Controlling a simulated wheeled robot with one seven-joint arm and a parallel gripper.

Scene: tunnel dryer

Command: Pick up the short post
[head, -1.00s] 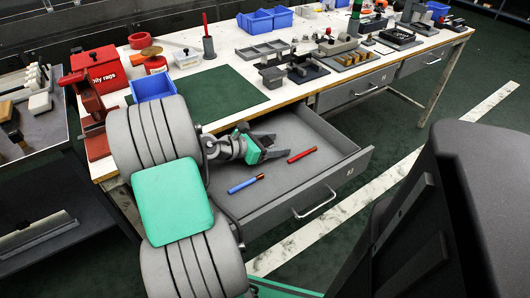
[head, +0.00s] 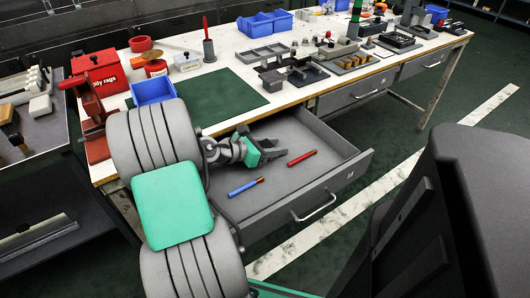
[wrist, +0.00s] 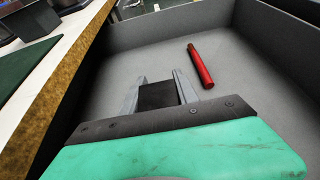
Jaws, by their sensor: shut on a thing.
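A short dark post (wrist: 158,96), block-like in what shows of it, sits between the two grey fingers of my gripper (wrist: 158,84) in the wrist view. The fingers are shut on its sides. In the head view, my gripper (head: 274,149) reaches low into the open drawer from the left, and the post is mostly hidden there. I cannot tell whether the post touches the drawer floor.
The open drawer (head: 325,190) has walls around my gripper. A red marker (head: 302,158) lies right of my gripper and a blue marker (head: 245,187) lies nearer the front. The workbench (head: 225,75) above holds a green mat (head: 222,100) and several fixtures.

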